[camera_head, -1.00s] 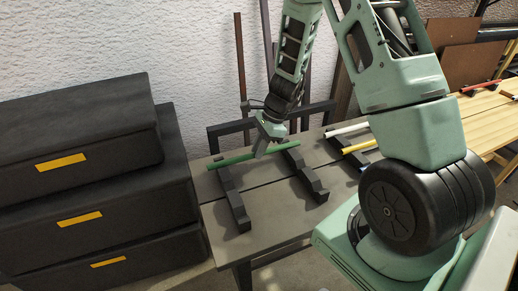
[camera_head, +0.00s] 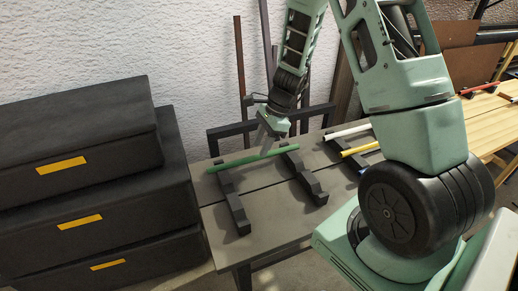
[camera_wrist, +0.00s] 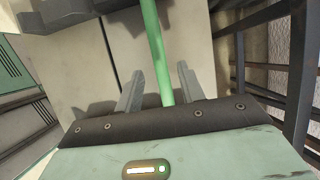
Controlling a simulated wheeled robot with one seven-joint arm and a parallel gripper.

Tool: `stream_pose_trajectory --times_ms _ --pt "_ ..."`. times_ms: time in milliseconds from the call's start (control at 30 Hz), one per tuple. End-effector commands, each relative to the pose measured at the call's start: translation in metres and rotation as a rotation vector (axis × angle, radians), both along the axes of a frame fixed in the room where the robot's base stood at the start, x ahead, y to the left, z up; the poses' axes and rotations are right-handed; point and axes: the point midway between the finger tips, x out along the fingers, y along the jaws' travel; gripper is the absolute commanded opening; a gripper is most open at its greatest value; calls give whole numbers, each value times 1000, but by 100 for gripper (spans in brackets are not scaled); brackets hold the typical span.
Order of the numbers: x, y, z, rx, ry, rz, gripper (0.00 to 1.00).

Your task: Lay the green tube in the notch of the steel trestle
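The green tube (camera_head: 240,161) lies across the far ends of two dark notched bars of the steel trestle (camera_head: 235,207) on the grey bench. From the head view I cannot tell exactly how it sits in the notches. My gripper (camera_head: 266,152) is just above the tube, between the two bars. In the wrist view the fingers of my gripper (camera_wrist: 160,75) stand apart, with the green tube (camera_wrist: 153,45) running between them and a gap on each side.
A white tube (camera_head: 347,131) and a yellow tube (camera_head: 360,148) lie to the right on the bench (camera_head: 272,218). Black boxes (camera_head: 90,190) are stacked at the left. A dark frame (camera_head: 230,130) and upright bars stand behind, by the wall.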

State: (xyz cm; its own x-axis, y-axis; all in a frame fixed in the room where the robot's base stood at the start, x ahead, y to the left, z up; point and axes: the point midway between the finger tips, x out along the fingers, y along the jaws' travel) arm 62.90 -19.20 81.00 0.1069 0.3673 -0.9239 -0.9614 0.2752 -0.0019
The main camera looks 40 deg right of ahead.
Motion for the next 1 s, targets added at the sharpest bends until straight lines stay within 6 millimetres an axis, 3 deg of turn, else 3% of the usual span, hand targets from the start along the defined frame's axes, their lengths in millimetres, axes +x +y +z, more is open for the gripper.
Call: stream_pose_trajectory --times_ms 100,300,567,667,767,867,900,1000 --pt "-2 -10 28 -1 -5 0 39" --pt "-7 -25 63 -2 -2 -1 39" --pt "-10 -26 86 -1 -6 29 39" --pt "-14 10 98 -11 -36 193 39" --pt "-33 78 116 -35 -103 536 39" --pt "-76 155 136 -77 -200 1020 39" --pt "-99 181 143 -98 -245 1229 39" --pt "-157 226 155 -154 -346 1719 39"
